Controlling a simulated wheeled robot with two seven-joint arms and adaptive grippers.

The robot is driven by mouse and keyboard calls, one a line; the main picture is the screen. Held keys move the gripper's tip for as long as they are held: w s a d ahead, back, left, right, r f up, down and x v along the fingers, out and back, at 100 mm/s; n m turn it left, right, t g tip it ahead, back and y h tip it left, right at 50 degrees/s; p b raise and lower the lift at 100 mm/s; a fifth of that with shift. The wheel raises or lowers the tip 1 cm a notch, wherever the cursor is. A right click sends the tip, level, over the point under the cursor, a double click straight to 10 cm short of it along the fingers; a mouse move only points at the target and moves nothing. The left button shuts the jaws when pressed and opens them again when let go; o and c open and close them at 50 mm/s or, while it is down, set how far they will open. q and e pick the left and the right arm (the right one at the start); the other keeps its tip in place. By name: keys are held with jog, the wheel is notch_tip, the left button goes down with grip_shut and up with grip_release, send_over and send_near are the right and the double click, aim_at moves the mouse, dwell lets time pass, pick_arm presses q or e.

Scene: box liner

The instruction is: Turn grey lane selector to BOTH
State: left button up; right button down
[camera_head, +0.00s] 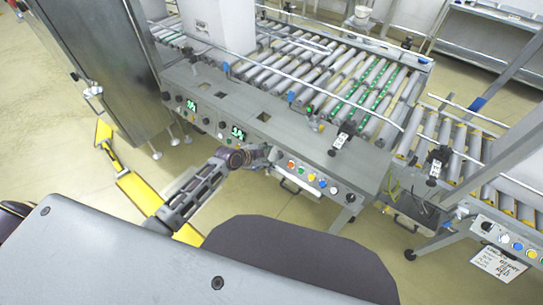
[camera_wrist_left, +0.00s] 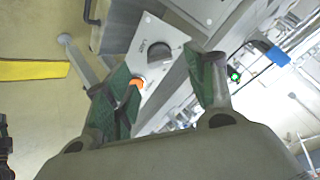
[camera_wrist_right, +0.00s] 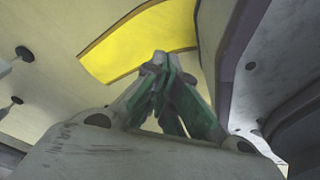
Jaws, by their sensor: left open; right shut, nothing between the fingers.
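In the left wrist view a dark grey knob (camera_wrist_left: 159,54) sits on a pale panel plate (camera_wrist_left: 150,38) with small lettering I cannot read. It looks like the lane selector, but its setting is unclear. My left gripper (camera_wrist_left: 166,68) is open, its green-padded fingers on either side of the knob's area, with nothing held. In the head view my left gripper (camera_head: 266,155) is at the left end of the button row on the front panel, and I cannot make out the knob there. My right gripper (camera_wrist_right: 160,62) is shut and empty in the right wrist view, outside the head view.
An orange button (camera_wrist_left: 137,83) is beside the left finger. Several coloured buttons (camera_head: 311,177) run along the console front (camera_head: 345,165). A roller conveyor (camera_head: 335,75) lies behind it with a white box (camera_head: 218,22). A second conveyor (camera_head: 470,150) stands at right.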

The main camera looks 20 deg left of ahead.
aim_at(276, 155)
pick_arm(q)
jog(key=shift+b+x, duration=0.35)
jog(key=shift+x, duration=2.25)
pick_arm(e)
jog(key=shift+w+a+r, duration=0.15)
jog(key=shift+w+a, duration=0.3)
jog(key=shift+w, duration=0.4)
pick_arm(q)
jog(key=shift+c, duration=0.3)
